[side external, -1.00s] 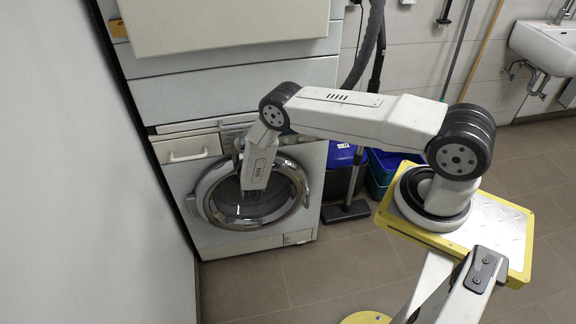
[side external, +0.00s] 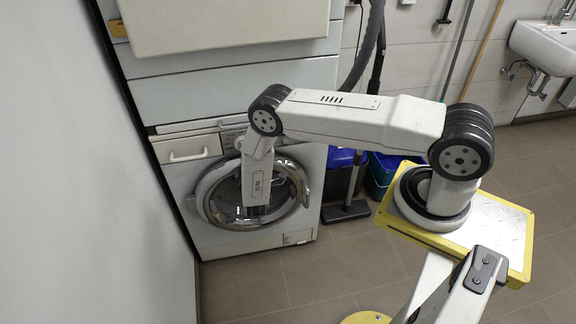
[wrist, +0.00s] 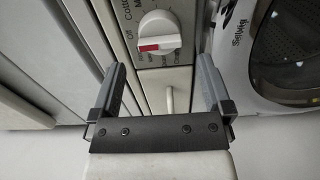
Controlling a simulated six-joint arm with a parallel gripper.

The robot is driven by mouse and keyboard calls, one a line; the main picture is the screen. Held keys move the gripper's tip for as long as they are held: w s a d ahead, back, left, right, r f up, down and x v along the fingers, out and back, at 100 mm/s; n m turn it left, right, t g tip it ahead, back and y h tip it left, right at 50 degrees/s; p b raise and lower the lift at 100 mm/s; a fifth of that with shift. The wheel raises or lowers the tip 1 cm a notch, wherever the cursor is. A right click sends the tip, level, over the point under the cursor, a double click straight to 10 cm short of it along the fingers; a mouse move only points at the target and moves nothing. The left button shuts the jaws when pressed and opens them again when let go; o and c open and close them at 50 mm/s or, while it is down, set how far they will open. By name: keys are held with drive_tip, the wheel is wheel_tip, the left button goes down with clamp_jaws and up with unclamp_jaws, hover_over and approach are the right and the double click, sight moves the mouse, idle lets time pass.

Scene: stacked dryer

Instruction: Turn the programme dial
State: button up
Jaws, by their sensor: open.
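The programme dial (wrist: 158,33) is a white round knob with a raised grip bar and a red mark. In the wrist view it sits at top centre on the control panel (wrist: 122,20), with printed labels around it. My gripper (wrist: 161,78) is open and empty. Its two dark fingers point towards the panel, and the dial shows beyond and between their tips, apart from both.
The washing machine's round glass door (side external: 228,208) lies close to my gripper, also on the right in the wrist view (wrist: 288,50). A drawer with a handle (side external: 188,156) is at the machine's upper left. Blue bins (side external: 382,170) and a vacuum hose stand right of it.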

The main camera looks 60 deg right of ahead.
drive_tip(key=shift+v, duration=1)
drive_tip(key=shift+r, duration=0.1)
drive_tip(key=w+a+r+m+g+y, duration=0.1)
drive_tip(key=a+r+m+y, duration=0.15)
drive_tip(key=r+y, duration=0.4)
drive_tip(key=w+a+r+m+g+y, duration=0.2)
drive_tip(key=a+r+y, duration=0.2)
drive_tip(key=r, duration=0.5)
drive_tip(key=s+r+m+g+y, duration=0.1)
drive_tip(key=s+r, duration=0.4)
drive_tip(key=s, duration=0.7)
drive_tip(key=s+r+m+g+y, duration=0.1)
drive_tip(key=s+r+m+g, duration=0.2)
drive_tip(key=s, duration=0.9)
drive_tip(key=shift+s+a+r+g, duration=0.2)
drive_tip(key=shift+r+g, duration=0.85)
drive_tip(key=shift+g, duration=0.55)
drive_tip(key=shift+m, duration=0.25)
